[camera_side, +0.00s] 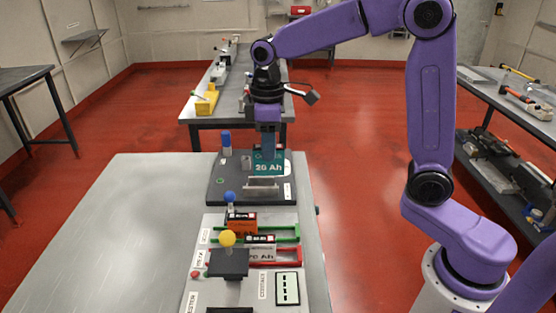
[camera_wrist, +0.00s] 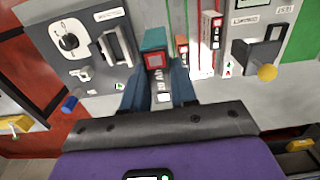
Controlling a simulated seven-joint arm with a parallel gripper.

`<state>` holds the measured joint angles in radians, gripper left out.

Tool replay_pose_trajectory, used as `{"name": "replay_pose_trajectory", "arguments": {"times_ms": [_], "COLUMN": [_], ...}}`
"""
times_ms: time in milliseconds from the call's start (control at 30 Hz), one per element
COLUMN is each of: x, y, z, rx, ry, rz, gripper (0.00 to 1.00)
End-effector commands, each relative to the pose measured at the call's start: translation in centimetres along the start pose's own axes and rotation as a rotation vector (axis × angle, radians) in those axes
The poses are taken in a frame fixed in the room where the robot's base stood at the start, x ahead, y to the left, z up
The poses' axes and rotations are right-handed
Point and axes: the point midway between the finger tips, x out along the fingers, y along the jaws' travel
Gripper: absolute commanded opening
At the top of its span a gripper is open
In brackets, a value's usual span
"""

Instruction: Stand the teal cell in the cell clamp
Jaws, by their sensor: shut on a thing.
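The teal cell (camera_side: 268,163), labelled 20 Ah, is held upright between the fingers of my gripper (camera_side: 268,150). In the wrist view the teal cell (camera_wrist: 154,40) sits between both fingers of my gripper (camera_wrist: 158,84). In the side view it is over the dark board, behind a pale metal piece (camera_side: 262,187) that looks like part of the cell clamp. In the wrist view a dark, pale-edged bracket (camera_wrist: 115,46), likely the clamp, lies left of the cell, apart from it in the picture. I cannot tell the cell's height above the board.
The dark board (camera_side: 222,190) also carries a blue-topped post (camera_side: 226,142). In front, a pale board has green (camera_side: 286,228) and red rails (camera_side: 290,263) with an orange cell (camera_side: 241,223), a blue knob (camera_side: 230,197) and a yellow knob (camera_side: 228,238). The bench's left side is clear.

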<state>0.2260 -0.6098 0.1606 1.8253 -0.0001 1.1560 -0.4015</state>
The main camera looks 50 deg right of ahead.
Motion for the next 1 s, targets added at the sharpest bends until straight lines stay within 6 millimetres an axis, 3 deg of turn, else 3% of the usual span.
{"name": "replay_pose_trajectory", "arguments": {"times_ms": [300,600,900,1000], "x": [0.1,0.6,4.8,5.3], "y": [7.5,11.9,11.7,11.7], "z": [-2.2,-2.6,-2.5,-2.6], "rx": [0.004,0.003,-0.001,-0.001], "ry": [0.0,0.001,-0.002,0.0], "rz": [0.0,0.0,-0.001,0.0], "gripper": [0.0,0.0,0.0,0.0]}}
